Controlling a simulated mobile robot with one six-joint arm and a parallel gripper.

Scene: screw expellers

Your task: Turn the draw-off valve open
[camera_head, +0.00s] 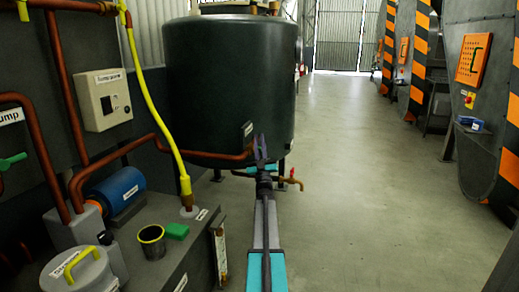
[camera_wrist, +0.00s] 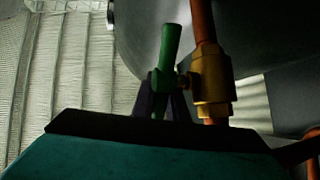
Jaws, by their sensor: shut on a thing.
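The valve in the wrist view has a brass body (camera_wrist: 212,82) on a copper pipe (camera_wrist: 203,22) and a green lever handle (camera_wrist: 168,48) beside it. My gripper (camera_wrist: 162,98) has its dark fingers closed around the lower part of the green handle. The handle's upper part sticks out above the fingers. In the head view my gripper (camera_head: 260,150) is at the end of the copper pipe, low in front of the dark tank (camera_head: 232,85). The valve itself is mostly hidden there by the fingers and wrist.
A brass tap (camera_head: 289,180) with a red handle is just right of my wrist. At left, a bench holds a blue motor (camera_head: 117,190), a dark cup (camera_head: 152,241) and a lidded pot (camera_head: 78,268). The floor (camera_head: 380,190) at right is clear, up to striped machines.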

